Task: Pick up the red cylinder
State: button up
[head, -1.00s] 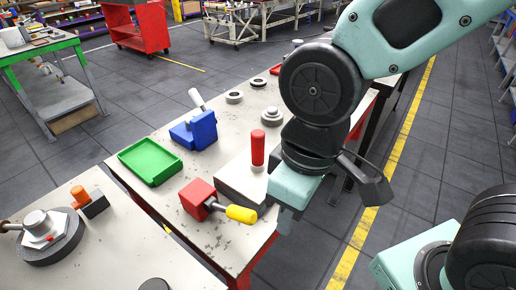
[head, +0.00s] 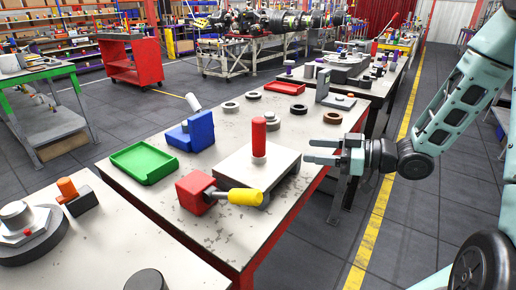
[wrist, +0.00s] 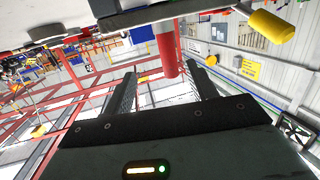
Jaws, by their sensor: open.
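The red cylinder (head: 259,137) stands upright on a light grey raised block (head: 240,168) on the metal worktable. My gripper (head: 308,151) is open and empty, lying sideways to the right of the cylinder. Its fingertips point toward the cylinder with a gap between. In the wrist view the red cylinder (wrist: 167,52) shows ahead, between the two dark fingers (wrist: 163,82) and beyond their tips. Its far end there meets the pale block at the top of the picture.
A red block with a yellow-handled part (head: 245,197) lies in front of the raised block. A blue vise-like piece (head: 192,132) and a green tray (head: 144,162) are to the left. Several rings and a grey angled bracket (head: 323,84) sit behind. Open floor lies right of the table.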

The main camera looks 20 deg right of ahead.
jog(key=s+d+y, duration=0.1)
jog(key=s+y, duration=0.1)
jog(key=p, duration=0.1)
send_near(265, 138)
jog(key=shift+t, duration=0.3)
jog(key=x, duration=0.4)
jog(key=f+x, duration=0.1)
jog(key=x, duration=0.1)
jog(key=shift+w, duration=0.25)
jog(key=p+x, duration=0.1)
jog(key=x, duration=0.3)
jog(key=shift+w+a+r+p, duration=0.15)
jog(key=shift+a+r+p, duration=0.1)
jog(key=shift+a+p, duration=0.15)
jog(key=shift+w+a+f, duration=0.1)
jog(key=shift+w+a, duration=0.15)
jog(key=shift+a, duration=0.05)
grip_shut()
